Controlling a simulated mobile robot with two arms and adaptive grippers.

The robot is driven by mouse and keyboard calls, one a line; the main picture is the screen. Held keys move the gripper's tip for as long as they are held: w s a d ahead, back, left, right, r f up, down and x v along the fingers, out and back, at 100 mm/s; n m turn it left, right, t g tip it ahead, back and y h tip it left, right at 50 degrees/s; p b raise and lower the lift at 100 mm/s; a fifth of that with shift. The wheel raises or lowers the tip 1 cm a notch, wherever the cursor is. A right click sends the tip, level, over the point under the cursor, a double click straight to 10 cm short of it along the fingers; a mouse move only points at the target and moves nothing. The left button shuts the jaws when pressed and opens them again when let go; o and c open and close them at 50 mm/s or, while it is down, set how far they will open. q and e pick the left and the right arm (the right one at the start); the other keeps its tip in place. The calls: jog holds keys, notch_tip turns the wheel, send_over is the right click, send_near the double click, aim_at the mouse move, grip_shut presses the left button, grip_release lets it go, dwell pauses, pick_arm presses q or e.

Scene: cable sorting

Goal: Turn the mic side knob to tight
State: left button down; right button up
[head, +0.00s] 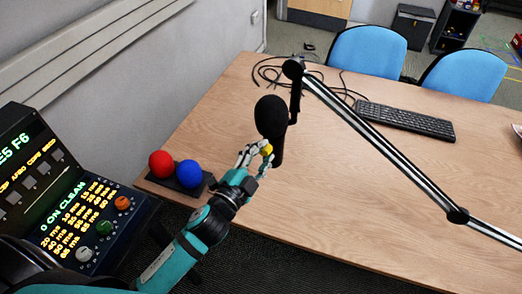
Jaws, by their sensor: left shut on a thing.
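The microphone (271,116) has a black foam head and a dark body. It hangs from the end of a black and silver boom arm (385,145) over the wooden table. My left gripper (264,154) reaches up from the lower left to the side of the mic body, just below the foam head. It is shut on a small yellow knob (267,150) there. The fingers partly hide the knob, and I cannot tell how far it is turned. My right gripper is not in view.
A red ball (162,164) and a blue ball (189,174) sit on a dark base at the table's left edge. A control panel (85,220) stands at left. A keyboard (405,119) and cables (268,72) lie farther back. The table's front right is clear.

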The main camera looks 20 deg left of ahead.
pick_arm(q)
jog(key=m+p, duration=0.1)
jog(key=m, duration=0.3)
jog(key=shift+f+m, duration=0.1)
jog(key=shift+m, duration=1.5)
jog(key=c, duration=1)
grip_release()
jog(key=shift+o, duration=0.2)
jog(key=v, duration=1.2)
